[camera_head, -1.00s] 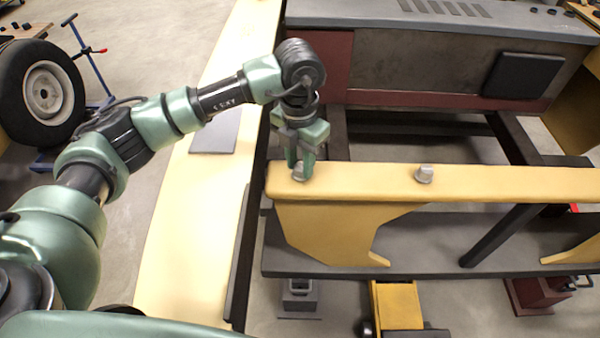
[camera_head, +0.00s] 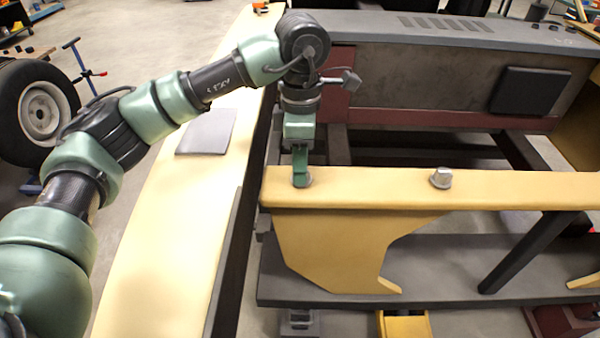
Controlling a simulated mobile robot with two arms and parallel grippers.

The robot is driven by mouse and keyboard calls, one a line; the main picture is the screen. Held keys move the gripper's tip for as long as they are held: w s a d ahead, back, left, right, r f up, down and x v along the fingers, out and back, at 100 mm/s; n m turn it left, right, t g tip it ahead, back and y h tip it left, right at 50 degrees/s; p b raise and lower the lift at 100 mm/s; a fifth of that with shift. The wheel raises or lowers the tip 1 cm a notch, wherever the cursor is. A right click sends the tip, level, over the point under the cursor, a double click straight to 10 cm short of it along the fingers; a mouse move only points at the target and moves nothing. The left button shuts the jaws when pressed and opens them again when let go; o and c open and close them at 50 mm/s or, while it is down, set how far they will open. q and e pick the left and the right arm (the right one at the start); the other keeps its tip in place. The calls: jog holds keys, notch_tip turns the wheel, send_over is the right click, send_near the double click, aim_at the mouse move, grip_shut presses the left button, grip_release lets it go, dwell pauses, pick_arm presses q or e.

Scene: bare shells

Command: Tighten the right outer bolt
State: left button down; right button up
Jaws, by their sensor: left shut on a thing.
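A yellow beam (camera_head: 360,187) runs across the frame and bears two grey bolts. One bolt (camera_head: 306,181) is at the beam's left end, mostly hidden by my left gripper. The other bolt (camera_head: 441,178) stands upright and uncovered further right along the beam. My left gripper (camera_head: 302,180) points straight down and is shut on the left-end bolt; its fingers are seen nearly edge-on. I cannot tell how far that bolt is screwed in. My right gripper is not in view.
A long pale yellow panel (camera_head: 165,245) runs along the left with a grey plate (camera_head: 206,132) on it. A dark red and grey bulkhead (camera_head: 420,85) stands behind the beam. A wheel (camera_head: 40,108) is at far left. Dark frame members lie below the beam.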

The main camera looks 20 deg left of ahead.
pick_arm(q)
jog(key=m+b, duration=0.1)
jog(key=m, duration=0.1)
jog(key=m+b, duration=0.1)
jog(key=shift+w+r+m, duration=0.15)
jog(key=shift+m, duration=0.25)
jog(key=m+b, duration=0.1)
jog(key=m, duration=0.2)
jog(key=shift+m, duration=0.3)
jog(key=m+b, duration=0.1)
jog(key=m, duration=0.3)
jog(key=shift+d+m+b, duration=0.1)
jog(key=shift+m+b, duration=0.2)
jog(key=m, duration=0.4)
jog(key=shift+r+b, duration=0.1)
jog(key=shift+b, duration=0.2)
jog(key=shift+m, duration=0.3)
jog(key=c, duration=1.1)
grip_release()
jog(key=shift+o, duration=0.2)
